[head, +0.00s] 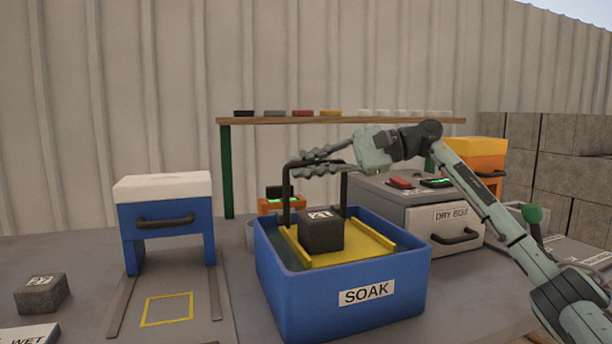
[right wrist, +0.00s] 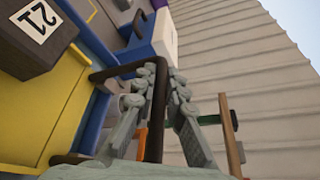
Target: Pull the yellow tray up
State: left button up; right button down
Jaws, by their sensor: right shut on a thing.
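The yellow tray (head: 372,243) sits inside the blue SOAK tub (head: 310,310), close to rim height in the head view. A dark grey block (head: 320,232) with a white number label rests on it. In the right wrist view the block (right wrist: 38,38) reads 21, beside the yellow tray surface (right wrist: 30,115). A black handle frame (head: 344,190) rises from the tray's far side. My right gripper (head: 306,163) is shut on the handle's top bar; the handle (right wrist: 157,115) also shows between the fingers in the right wrist view. My left gripper is not in view.
A blue press with a white top (head: 165,220) stands left, above a yellow square outline (head: 167,309). A grey DRY BOX (head: 445,225) stands right, behind the tub. A loose grey block (head: 42,293) lies far left. A wooden shelf (head: 340,120) spans the back.

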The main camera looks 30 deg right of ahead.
jog(key=shift+r, duration=0.45)
jog(key=c, duration=1.6)
grip_release()
jog(key=shift+f, duration=0.15)
jog(key=shift+o, duration=0.2)
jog(key=v, duration=1.2)
jog(key=shift+s+f, duration=0.1)
